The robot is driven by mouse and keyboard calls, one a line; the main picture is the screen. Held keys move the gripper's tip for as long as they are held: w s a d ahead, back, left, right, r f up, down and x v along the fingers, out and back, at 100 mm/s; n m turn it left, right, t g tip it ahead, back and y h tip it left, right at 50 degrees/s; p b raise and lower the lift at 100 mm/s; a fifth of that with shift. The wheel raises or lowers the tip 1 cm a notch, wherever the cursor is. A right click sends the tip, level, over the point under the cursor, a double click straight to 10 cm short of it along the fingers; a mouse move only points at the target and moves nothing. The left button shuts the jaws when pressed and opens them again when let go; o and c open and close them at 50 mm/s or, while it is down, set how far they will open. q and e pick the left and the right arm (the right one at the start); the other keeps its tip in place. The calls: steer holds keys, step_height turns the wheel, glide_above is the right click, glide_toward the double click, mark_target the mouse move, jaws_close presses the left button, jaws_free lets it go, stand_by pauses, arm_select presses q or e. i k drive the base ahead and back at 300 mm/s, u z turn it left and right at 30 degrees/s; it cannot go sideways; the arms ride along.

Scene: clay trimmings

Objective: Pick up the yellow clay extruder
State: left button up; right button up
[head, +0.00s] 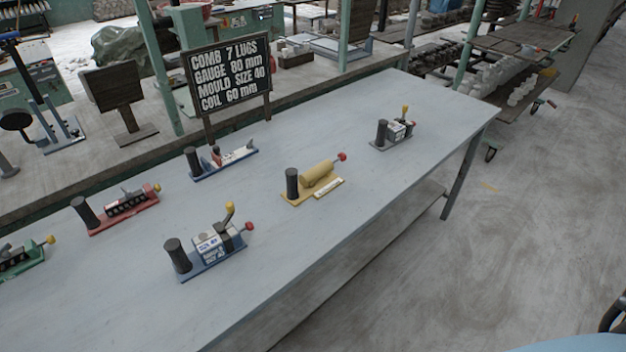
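The yellow clay extruder (318,174) sits near the middle of the grey table in the head view. It has a yellow base, a yellow barrel lying along it, a dark upright cylinder at its left end and a red knob at its right end. A small pale label is on its front edge. It stands upright on the table with clear surface around it. Neither of my grippers can be made out in the view.
Other devices stand on the grey table (330,225): a blue one with a white box (208,250), a red one (122,207), a green one (22,258), a slim blue one (222,160) and a grey one (393,134). A black sign (230,73) stands at the far edge.

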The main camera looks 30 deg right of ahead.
mark_target(316, 182)
steer(key=z, duration=2.45)
steer(key=i, duration=2.8)
steer(key=u, duration=3.5)
